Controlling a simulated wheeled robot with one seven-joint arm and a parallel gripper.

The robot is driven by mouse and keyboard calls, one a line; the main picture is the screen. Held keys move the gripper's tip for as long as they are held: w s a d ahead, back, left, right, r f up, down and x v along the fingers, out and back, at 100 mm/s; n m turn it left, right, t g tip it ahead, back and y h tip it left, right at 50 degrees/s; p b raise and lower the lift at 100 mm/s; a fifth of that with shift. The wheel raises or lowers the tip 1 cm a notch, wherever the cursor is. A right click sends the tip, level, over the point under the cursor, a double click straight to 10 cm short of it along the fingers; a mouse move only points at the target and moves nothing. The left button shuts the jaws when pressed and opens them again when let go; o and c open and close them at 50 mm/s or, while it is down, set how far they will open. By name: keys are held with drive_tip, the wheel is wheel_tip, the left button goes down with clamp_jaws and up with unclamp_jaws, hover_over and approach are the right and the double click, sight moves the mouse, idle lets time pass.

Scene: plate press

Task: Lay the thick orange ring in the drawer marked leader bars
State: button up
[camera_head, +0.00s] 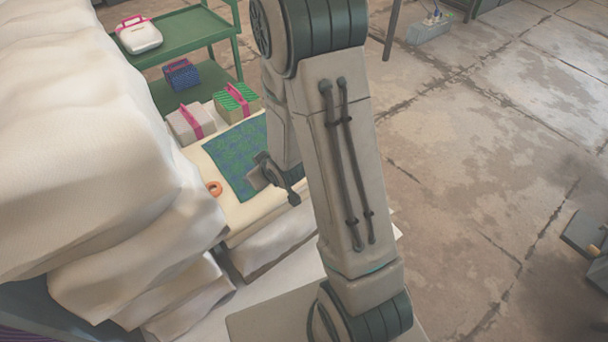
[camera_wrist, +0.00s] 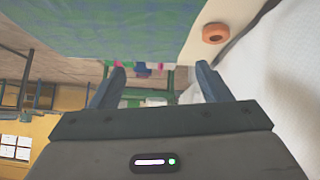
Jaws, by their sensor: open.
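The thick orange ring (camera_head: 214,188) lies flat on the cream-coloured surface, just left of a blue-green patterned sheet. It also shows in the wrist view (camera_wrist: 215,33), at the upper right, beyond and to the right of the right fingertip. My gripper (camera_head: 272,180) is over the right edge of the patterned sheet, apart from the ring. In the wrist view its two fingers (camera_wrist: 160,82) are spread wide with nothing between them. I cannot make out a drawer marked leader bars in either view.
The patterned sheet (camera_head: 232,160) lies on the cream surface (camera_head: 240,213). Boxes with pink straps, one grey (camera_head: 186,125) and one green-topped (camera_head: 238,101), stand behind it. Large white stacks (camera_head: 90,150) rise close on the left. A green shelf cart (camera_head: 185,32) stands at the back. Open floor lies right.

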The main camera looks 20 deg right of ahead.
drive_tip(key=s+d+r+m+g+h, duration=0.1)
drive_tip(key=s+d+r+m+g, duration=0.1)
drive_tip(key=s+r, duration=0.7)
drive_tip(key=s+d+r+m+g+h, duration=0.1)
drive_tip(key=s+d+r+m+g, duration=0.1)
drive_tip(key=s+r+g, duration=0.3)
drive_tip(key=s+r, duration=0.4)
drive_tip(key=s, duration=0.1)
drive_tip(key=shift+s+d+m, duration=0.3)
drive_tip(key=shift+m, duration=0.1)
